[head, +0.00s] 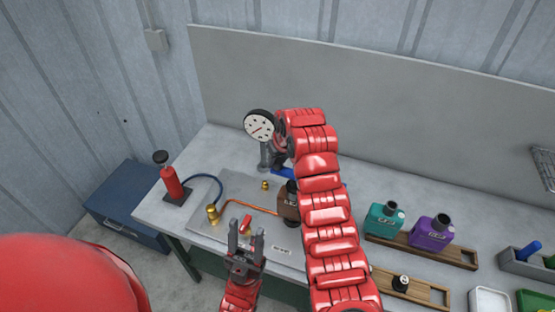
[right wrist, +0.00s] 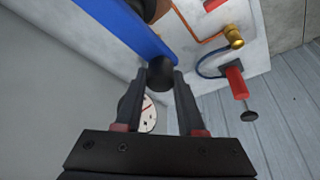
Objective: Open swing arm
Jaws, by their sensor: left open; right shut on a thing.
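The blue swing arm (head: 283,173) shows in small part in the head view, mostly hidden behind my right arm. In the right wrist view the blue bar (right wrist: 130,25) runs up to the left and has a black knob (right wrist: 160,72) near its end. My right gripper (right wrist: 161,84) is shut on this knob, with one finger on each side. A brown muffler (head: 289,202) stands beside the swing arm on the metal plate, partly hidden by my right arm. My left gripper (head: 246,240) is open and empty over the front of the plate.
A round gauge (head: 260,126) stands at the back of the plate (head: 205,228). A red pump (head: 171,181) with a blue hose is at the left. Teal (head: 383,219) and purple (head: 429,231) mufflers sit on a wooden rack to the right. Trays lie at far right.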

